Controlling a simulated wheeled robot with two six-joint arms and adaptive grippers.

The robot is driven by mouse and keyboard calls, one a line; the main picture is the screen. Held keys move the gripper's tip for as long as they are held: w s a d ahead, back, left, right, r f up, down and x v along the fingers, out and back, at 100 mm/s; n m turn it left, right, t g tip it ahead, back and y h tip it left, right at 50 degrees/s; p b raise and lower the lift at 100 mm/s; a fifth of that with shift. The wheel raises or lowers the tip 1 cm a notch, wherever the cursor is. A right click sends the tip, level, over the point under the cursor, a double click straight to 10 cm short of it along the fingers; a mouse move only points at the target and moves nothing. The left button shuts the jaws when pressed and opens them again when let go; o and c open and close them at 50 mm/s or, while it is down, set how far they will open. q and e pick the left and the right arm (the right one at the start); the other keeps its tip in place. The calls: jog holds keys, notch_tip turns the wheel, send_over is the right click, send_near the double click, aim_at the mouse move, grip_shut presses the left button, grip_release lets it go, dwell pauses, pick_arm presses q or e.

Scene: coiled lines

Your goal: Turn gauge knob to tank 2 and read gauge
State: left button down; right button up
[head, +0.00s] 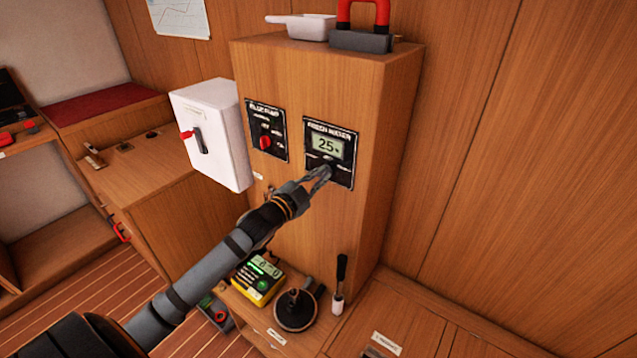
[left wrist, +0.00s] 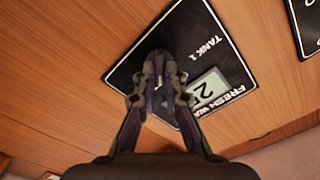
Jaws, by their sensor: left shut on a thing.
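The fresh water gauge panel (head: 330,153) is a black plate on the front of the wooden cabinet. Its display (head: 328,146) reads 25 with a small sign after it. My left gripper (head: 322,172) is at the lower part of this panel, shut on the gauge knob, which its fingers mostly hide. In the left wrist view the fingers (left wrist: 158,62) close over the panel (left wrist: 185,40), and the label TANK 1 (left wrist: 207,48) shows beside them. The knob's pointer direction is hidden. My right gripper is not in view.
A bilge pump panel (head: 267,130) with a red knob sits left of the gauge. A white switch box (head: 212,130) with a red-tipped handle sticks out further left. A yellow meter (head: 258,278), a round black-handled object (head: 296,308) and an upright black-handled tool (head: 339,285) stand below.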

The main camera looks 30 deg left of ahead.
pick_arm(q)
jog(key=shift+m, duration=0.3)
jog(key=c, duration=1.4)
grip_release()
jog(key=shift+c, duration=0.2)
notch_tip(320, 180, up, 10)
jog(key=shift+f, duration=0.1)
